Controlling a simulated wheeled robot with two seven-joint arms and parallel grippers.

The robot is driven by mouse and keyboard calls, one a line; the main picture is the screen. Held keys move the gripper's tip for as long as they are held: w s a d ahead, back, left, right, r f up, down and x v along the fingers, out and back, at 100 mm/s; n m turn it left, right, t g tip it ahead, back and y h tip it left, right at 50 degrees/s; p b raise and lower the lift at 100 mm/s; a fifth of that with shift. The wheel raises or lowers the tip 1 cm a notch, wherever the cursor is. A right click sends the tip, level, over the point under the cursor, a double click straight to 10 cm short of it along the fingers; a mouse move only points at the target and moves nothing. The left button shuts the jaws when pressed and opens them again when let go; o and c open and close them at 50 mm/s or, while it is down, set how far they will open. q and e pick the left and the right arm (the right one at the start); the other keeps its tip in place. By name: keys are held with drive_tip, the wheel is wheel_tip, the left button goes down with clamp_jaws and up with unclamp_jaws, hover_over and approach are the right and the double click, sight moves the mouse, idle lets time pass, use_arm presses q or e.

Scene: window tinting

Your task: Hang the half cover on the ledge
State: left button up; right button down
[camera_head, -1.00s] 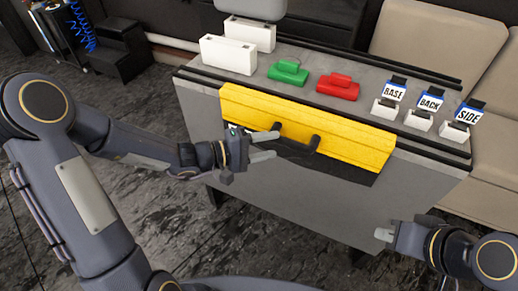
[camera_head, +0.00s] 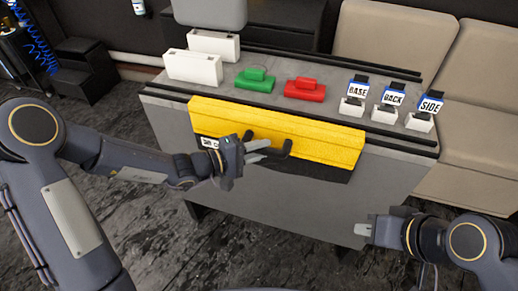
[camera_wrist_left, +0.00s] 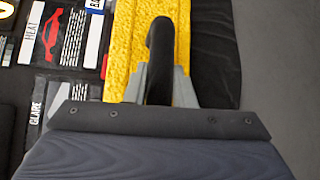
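The half cover (camera_head: 315,142) is a yellow panel with a dark lower strip, against the upper front of the grey table. A black handle (camera_head: 287,149) sticks out from it. My left gripper (camera_head: 262,150) is at the left part of this handle. In the left wrist view, its grey fingers (camera_wrist_left: 161,85) lie on both sides of the black handle (camera_wrist_left: 161,45) and appear to touch it, with the yellow surface (camera_wrist_left: 121,45) behind. My right gripper (camera_head: 363,229) is apart from the cover, low in front of the table; its finger gap is not clear.
The grey table (camera_head: 300,215) has dark rails along its top. White boxes (camera_head: 195,66), a green block (camera_head: 255,79), a red block (camera_head: 304,89) and labelled stands BASE (camera_head: 357,88), BACK (camera_head: 393,97) and SIDE (camera_head: 430,104) stand on it. Beige seats (camera_head: 465,70) are behind. Printed cards (camera_wrist_left: 60,40) lie beside the cover.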

use_arm(q)
clamp_jaws()
drive_tip(key=shift+r+p, duration=0.7)
drive_tip(key=shift+r, duration=0.75)
drive_tip(key=shift+s, duration=0.1)
drive_tip(key=s+a+b, duration=0.2)
drive_tip(key=s+b, duration=0.1)
drive_tip(key=s, duration=0.4)
drive_tip(key=shift+s+a, duration=0.2)
drive_tip(key=shift+a, duration=0.05)
